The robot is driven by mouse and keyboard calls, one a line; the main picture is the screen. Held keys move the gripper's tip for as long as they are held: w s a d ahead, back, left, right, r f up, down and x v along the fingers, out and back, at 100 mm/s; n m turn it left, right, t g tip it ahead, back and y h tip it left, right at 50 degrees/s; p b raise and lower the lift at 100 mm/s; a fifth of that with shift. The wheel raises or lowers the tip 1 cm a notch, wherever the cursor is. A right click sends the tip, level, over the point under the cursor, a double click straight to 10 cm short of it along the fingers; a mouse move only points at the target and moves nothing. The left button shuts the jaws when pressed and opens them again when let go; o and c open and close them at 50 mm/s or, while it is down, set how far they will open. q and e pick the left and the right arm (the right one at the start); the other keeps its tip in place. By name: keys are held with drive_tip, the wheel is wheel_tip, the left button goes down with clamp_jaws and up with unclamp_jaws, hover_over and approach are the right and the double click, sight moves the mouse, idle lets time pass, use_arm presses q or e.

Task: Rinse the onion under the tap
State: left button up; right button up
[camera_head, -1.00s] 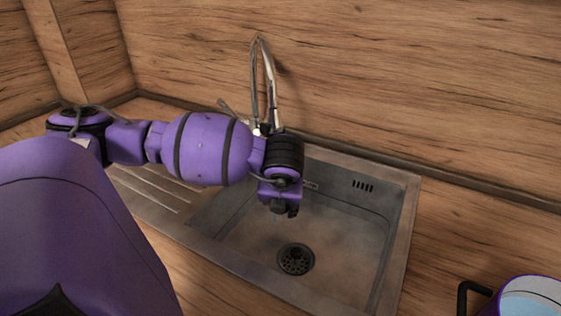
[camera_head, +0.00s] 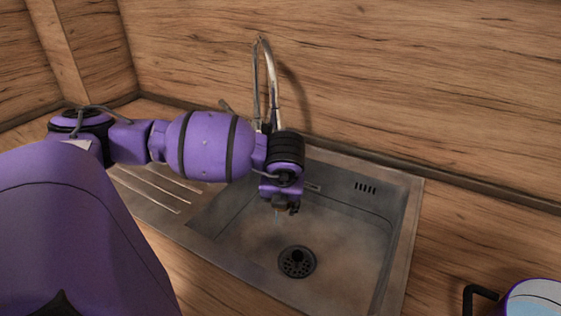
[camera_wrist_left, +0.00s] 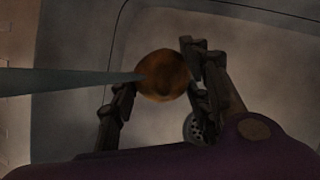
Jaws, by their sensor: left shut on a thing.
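The onion (camera_wrist_left: 163,75) is round and orange-brown in the left wrist view. My left gripper (camera_wrist_left: 158,88) is shut on it, one dark finger on each side. A pale blue-grey stream of water (camera_wrist_left: 70,82) from the tap meets the onion. In the head view my left gripper (camera_head: 285,207) is over the sink basin, below the tap; it mostly hides the onion there. The chrome tap (camera_head: 272,85) arches up behind my left wrist. A thin trickle shows just under the gripper. My right gripper is out of view.
The steel sink (camera_head: 345,235) has a drain (camera_head: 297,262) below and in front of the gripper, also seen in the wrist view (camera_wrist_left: 196,127). Drainer grooves (camera_head: 150,190) lie left. A dark-handled pot (camera_head: 530,298) with light blue inside stands lower right. The wooden splashback (camera_head: 400,80) rises behind.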

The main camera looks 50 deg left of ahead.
use_arm(q)
drive_tip(key=shift+w+d+b, duration=0.1)
drive_tip(key=shift+d+b, duration=0.25)
drive_tip(key=shift+d, duration=0.2)
drive_tip(key=shift+a, duration=0.2)
drive_tip(key=shift+a, duration=0.45)
drive_tip(key=shift+d, duration=0.15)
drive_tip(key=shift+d+b, duration=0.45)
drive_tip(key=shift+d, duration=0.05)
drive_tip(key=shift+a, duration=0.15)
drive_tip(key=shift+a, duration=0.45)
